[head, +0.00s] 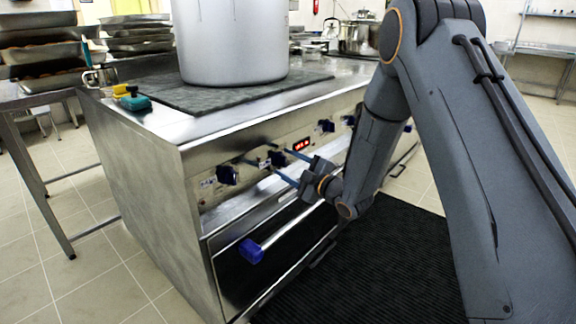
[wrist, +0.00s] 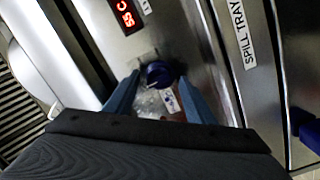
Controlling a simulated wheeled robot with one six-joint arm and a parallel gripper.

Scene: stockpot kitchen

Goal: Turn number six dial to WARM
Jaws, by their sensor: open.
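My gripper (head: 281,161) is open in front of the range's control panel. Its two blue fingers point at a dark blue dial (head: 276,158), left of a red digital display (head: 301,144). In the wrist view the same dial (wrist: 158,73) sits between the tips of the open fingers (wrist: 159,80), with a gap on each side. I cannot tell whether either finger touches it. Its pointer and scale markings are too small to read, and no number six or WARM label is legible. Another dark dial (head: 228,174) is to the left, and one more (head: 325,126) to the right.
A large stockpot (head: 232,45) stands on the range top. Below the panel, a drawer bar with a blue end (head: 251,251) sticks out. A SPILL TRAY label (wrist: 238,35) shows in the wrist view. A black ribbed mat (head: 370,265) covers the floor in front.

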